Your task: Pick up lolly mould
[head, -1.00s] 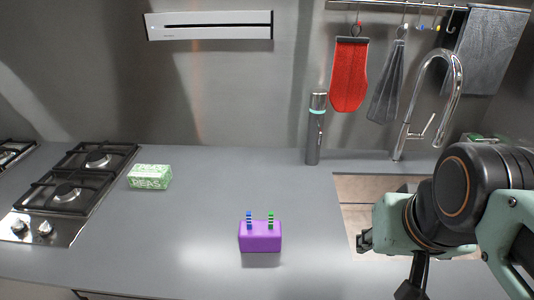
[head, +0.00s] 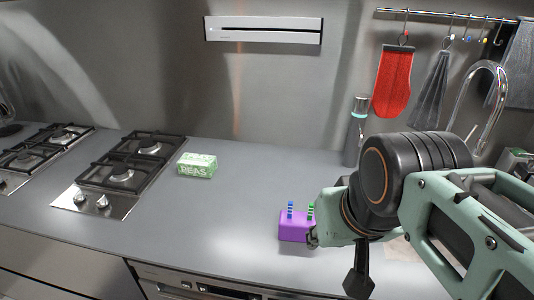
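The lolly mould is a purple block (head: 293,228) with a blue striped stick and a green striped stick standing up from its top. It stands upright on the grey counter in the head view. My gripper (head: 313,238) shows at the end of my green and black arm, at the right side of the mould. It overlaps the mould's right edge in the picture, and I cannot tell whether they touch.
A green peas box (head: 197,166) lies on the counter to the left, near a gas hob (head: 120,172). A dark flask (head: 355,135) stands at the back by the tap (head: 487,100). The counter (head: 225,225) left of the mould is clear.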

